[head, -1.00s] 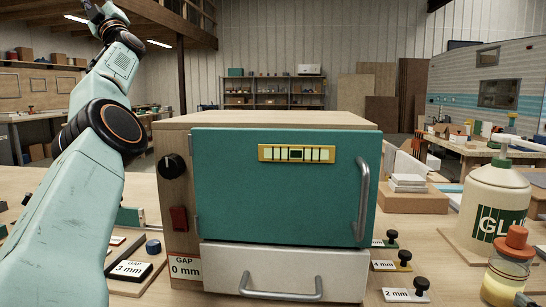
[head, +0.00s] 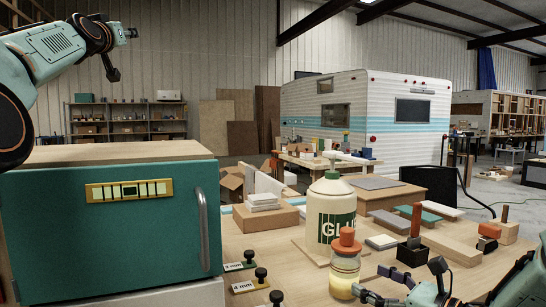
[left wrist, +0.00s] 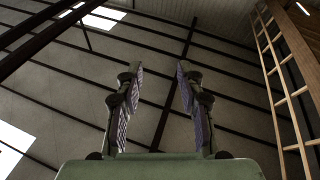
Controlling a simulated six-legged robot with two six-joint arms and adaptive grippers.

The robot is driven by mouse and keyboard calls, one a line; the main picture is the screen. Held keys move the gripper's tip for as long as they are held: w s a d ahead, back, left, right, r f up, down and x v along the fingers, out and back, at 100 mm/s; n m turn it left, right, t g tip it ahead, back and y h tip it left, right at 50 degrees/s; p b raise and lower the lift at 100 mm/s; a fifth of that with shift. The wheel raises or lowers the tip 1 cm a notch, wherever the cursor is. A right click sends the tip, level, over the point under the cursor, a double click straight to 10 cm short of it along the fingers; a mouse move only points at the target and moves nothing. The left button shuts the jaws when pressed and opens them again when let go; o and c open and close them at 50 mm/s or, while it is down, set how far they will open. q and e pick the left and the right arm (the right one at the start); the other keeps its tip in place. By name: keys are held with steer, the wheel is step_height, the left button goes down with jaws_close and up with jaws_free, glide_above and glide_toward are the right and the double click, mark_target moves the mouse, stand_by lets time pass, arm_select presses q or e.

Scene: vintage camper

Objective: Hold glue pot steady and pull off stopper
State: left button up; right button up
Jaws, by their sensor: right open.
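The glue pot (head: 345,274), a small clear jar of pale yellow glue, stands upright on the workbench at the lower middle of the head view. Its orange stopper (head: 347,238) sits in the top. My right gripper (head: 370,281) is open and empty, just right of the pot, with its fingers towards it; I cannot tell whether they touch it. In the left wrist view my left gripper (left wrist: 157,85) is open and empty, with only roof and wall beyond it. My left arm is raised at the upper left of the head view, away from the pot.
A large cream GLUE bottle (head: 328,208) stands close behind the pot. A teal-doored cabinet (head: 110,235) fills the left. Black-knobbed gauges (head: 262,276) lie left of the pot. Wood blocks and boards (head: 440,243) crowd the right side.

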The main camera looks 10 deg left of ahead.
mark_target(343, 267)
arm_select(q)
steer(key=w+d+f+m+g+h, duration=0.2)
steer(key=w+d+f+m+h, duration=0.15)
steer(key=d+f, duration=0.45)
steer(key=w+d+f+m+g+h, duration=0.2)
steer(key=d+f+m+h, duration=0.15)
steer(key=d, duration=0.75)
steer(key=w+d+f+m+g+h, duration=0.25)
steer(key=d+f+h, duration=0.2)
steer(key=d, duration=0.55)
arm_select(e)
steer(key=shift+w+a, duration=0.1)
steer(key=shift+a, duration=0.1)
arm_select(q)
steer(key=s+d+f+m+g, duration=0.3)
steer(key=s+d+f+g, duration=0.2)
steer(key=d+f, duration=0.5)
steer(key=s+d+f+m+g, duration=0.4)
steer(key=s+d+f+g, duration=0.1)
steer(key=d+f, duration=0.5)
steer(key=shift+s+d+h, duration=0.45)
steer(key=shift+s+d, duration=0.2)
steer(key=shift+d, duration=0.7)
arm_select(e)
steer(key=shift+x, duration=3.65)
arm_select(q)
steer(key=shift+f, duration=0.1)
